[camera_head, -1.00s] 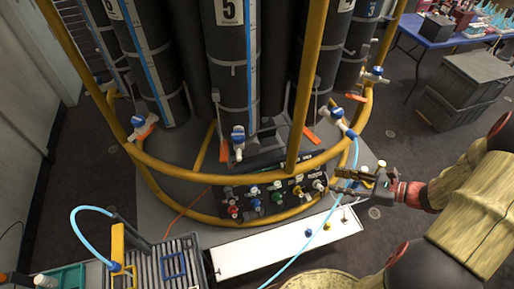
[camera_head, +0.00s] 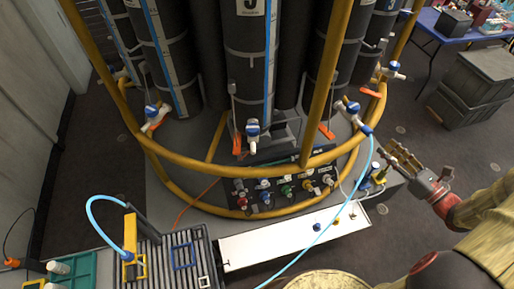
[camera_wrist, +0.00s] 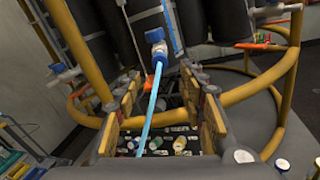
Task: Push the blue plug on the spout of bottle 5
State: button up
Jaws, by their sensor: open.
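Bottle 5 (camera_head: 250,60) is the tall black cylinder in the middle of the head view; the top of its label is cut off. Its spout (camera_head: 252,130) has a blue and white valve low at the front. A small blue plug (camera_head: 317,227) lies on the white tray (camera_head: 285,240), left of a yellow one. My gripper (camera_head: 398,158) is at the right, outside the yellow ring, open and apart from spout and plug. In the wrist view its fingers (camera_wrist: 162,108) are spread, with nothing seen gripped. A light-blue hose (camera_wrist: 155,90) shows beyond them.
A yellow ring frame (camera_head: 220,173) surrounds the bottles. A black panel (camera_head: 285,189) with several coloured fittings sits low in front. The light-blue hose (camera_head: 345,205) hangs from the right-hand valve (camera_head: 350,110). Small capped items (camera_head: 378,175) stand below my gripper. A slatted crate (camera_head: 180,258) is front left.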

aim_at(371, 134)
jog(key=shift+x, duration=4.45)
jog(key=shift+p, duration=0.3)
jog(key=shift+c, duration=1.2)
jog(key=c, duration=0.7)
grip_shut()
jog(key=shift+s+d, duration=0.1)
jog(key=shift+p+v, duration=0.75)
jog(key=shift+v, duration=2.15)
